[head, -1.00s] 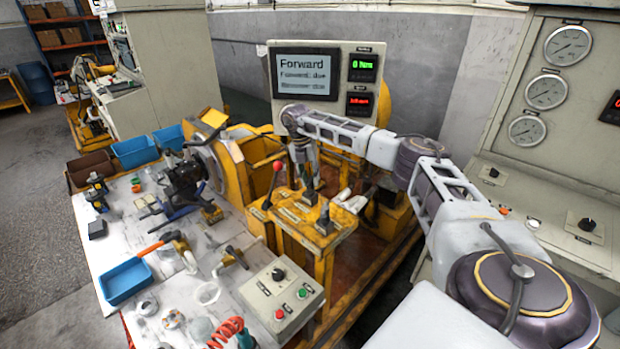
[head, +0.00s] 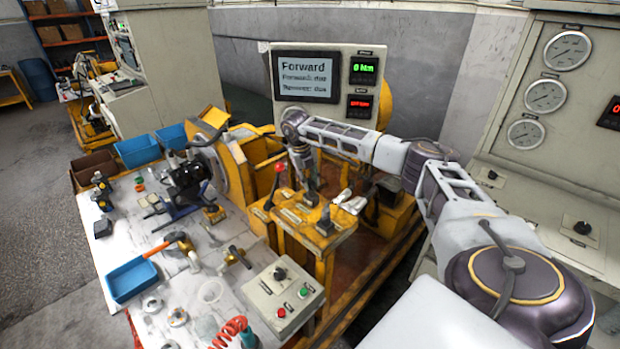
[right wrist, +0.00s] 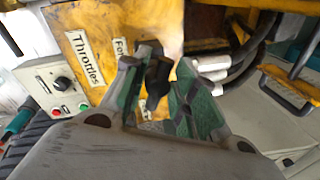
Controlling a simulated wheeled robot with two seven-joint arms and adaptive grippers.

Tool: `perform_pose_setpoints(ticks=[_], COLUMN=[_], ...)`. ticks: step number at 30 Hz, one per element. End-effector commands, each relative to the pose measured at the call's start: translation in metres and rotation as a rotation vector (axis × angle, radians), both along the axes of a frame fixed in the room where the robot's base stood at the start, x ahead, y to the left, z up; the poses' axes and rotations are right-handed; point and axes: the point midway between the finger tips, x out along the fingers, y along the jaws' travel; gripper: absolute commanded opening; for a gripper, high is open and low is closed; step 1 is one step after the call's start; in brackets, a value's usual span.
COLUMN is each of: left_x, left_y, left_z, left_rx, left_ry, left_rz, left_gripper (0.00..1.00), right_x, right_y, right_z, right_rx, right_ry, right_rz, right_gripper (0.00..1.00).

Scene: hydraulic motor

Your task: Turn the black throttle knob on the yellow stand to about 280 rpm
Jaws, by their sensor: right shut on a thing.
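The yellow stand (head: 315,238) stands in the middle of the head view, right of the workbench. My right gripper (head: 311,192) reaches down onto its top from above. In the right wrist view, the green-padded fingers of my right gripper (right wrist: 158,92) are shut on a black knob (right wrist: 157,80), one pad on each side. A white "Throttles" label (right wrist: 88,57) shows beside it, and a second label starting "For" is partly hidden. The knob's pointer and angle cannot be made out. My left gripper is not in view.
A red-tipped lever (head: 278,168) and another black handle (head: 325,217) stand close by on the stand. Behind is a display panel (head: 306,75) reading "Forward"; its green readout seems to show 0 and its red one is unreadable. A grey control box (head: 283,293) sits in front.

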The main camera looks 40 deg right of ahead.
Motion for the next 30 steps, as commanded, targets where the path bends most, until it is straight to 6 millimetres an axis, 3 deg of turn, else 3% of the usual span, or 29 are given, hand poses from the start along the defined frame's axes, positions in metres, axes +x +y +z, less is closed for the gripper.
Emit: perform_pose_setpoints(ticks=[18,30], left_x=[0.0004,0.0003], left_y=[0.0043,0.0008], left_z=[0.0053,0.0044], left_rx=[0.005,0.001], left_ry=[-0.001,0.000], left_rz=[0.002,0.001], left_gripper=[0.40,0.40], right_x=[-0.0013,-0.0022], right_y=[0.0049,0.0067], right_z=[0.0009,0.0011], right_rx=[-0.002,-0.002], right_ry=[-0.002,-0.003], right_rz=[0.519,0.710], right_gripper=[0.04,0.04])
